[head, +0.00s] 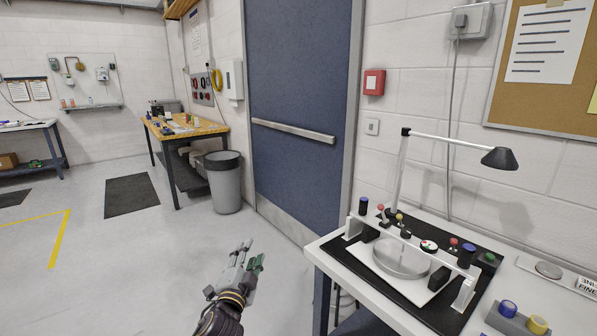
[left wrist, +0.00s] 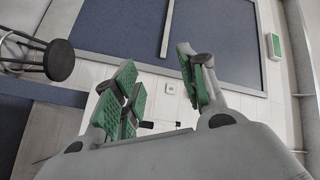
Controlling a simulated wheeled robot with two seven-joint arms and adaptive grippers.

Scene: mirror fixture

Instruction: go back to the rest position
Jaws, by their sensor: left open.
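My left gripper (head: 250,261) shows low in the middle of the head view, raised in front of the blue door and left of the white table. Its green-padded fingers also show in the left wrist view (left wrist: 158,88), spread apart with nothing between them. The mirror fixture (head: 401,258) stands on a black mat on the table, to the right of the gripper and apart from it. It has a round disc under a white bridge with dark knobs. My right gripper is in neither view.
The white table (head: 326,263) has a desk lamp (head: 499,158) and a grey block with coloured knobs (head: 516,320). A grey bin (head: 226,188) and a wooden workbench (head: 204,131) stand further back. A stool (left wrist: 58,60) shows in the left wrist view.

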